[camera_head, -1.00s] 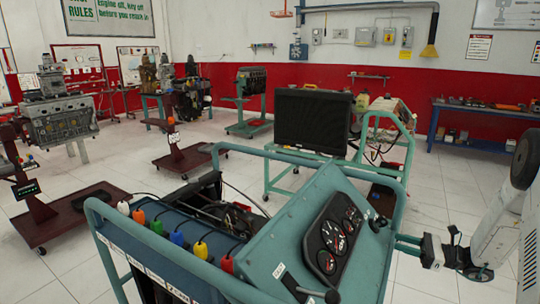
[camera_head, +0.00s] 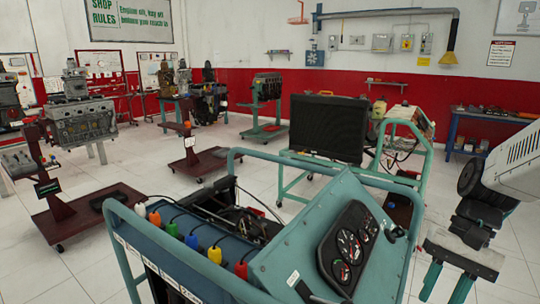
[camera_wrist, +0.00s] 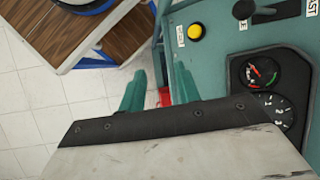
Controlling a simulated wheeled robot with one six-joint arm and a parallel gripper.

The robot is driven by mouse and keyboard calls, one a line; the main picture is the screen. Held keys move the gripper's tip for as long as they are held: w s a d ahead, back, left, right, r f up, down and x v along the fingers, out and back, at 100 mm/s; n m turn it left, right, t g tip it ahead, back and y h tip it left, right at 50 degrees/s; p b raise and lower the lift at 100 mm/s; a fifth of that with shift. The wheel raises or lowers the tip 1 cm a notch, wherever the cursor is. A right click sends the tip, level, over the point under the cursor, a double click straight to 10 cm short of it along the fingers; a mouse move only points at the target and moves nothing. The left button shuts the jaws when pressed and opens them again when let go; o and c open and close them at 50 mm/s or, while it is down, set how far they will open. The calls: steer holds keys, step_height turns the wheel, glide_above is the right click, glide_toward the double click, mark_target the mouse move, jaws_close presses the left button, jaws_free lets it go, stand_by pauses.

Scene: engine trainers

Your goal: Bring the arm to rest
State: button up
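My gripper (camera_head: 441,294) hangs at the lower right of the head view, with its two teal fingers pointing down and apart. It stands just right of the teal engine trainer (camera_head: 300,238), and nothing shows between the fingers. In the wrist view my gripper (camera_wrist: 159,82) also shows two separate fingers with a gap between them. The trainer's panel (camera_wrist: 219,70) fills the right of that view, with a yellow button (camera_wrist: 195,32) and a gauge cluster (camera_wrist: 262,75). My wrist housing hides part of the panel.
The gauge cluster also shows in the head view (camera_head: 347,247). A maroon engine stand (camera_head: 75,215) is at left. A wood-topped surface (camera_wrist: 95,30) shows in the wrist view. White floor lies between.

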steer(key=s+a+r+n+t+h, duration=0.3)
steer(key=s+r+n+t+h, duration=0.1)
steer(key=s+r, duration=0.3)
steer(key=shift+s+a+r+n+t, duration=0.15)
steer(key=shift+s+a+n+t, duration=0.2)
steer(key=shift+s+n, duration=0.6)
steer(key=shift+s, duration=0.1)
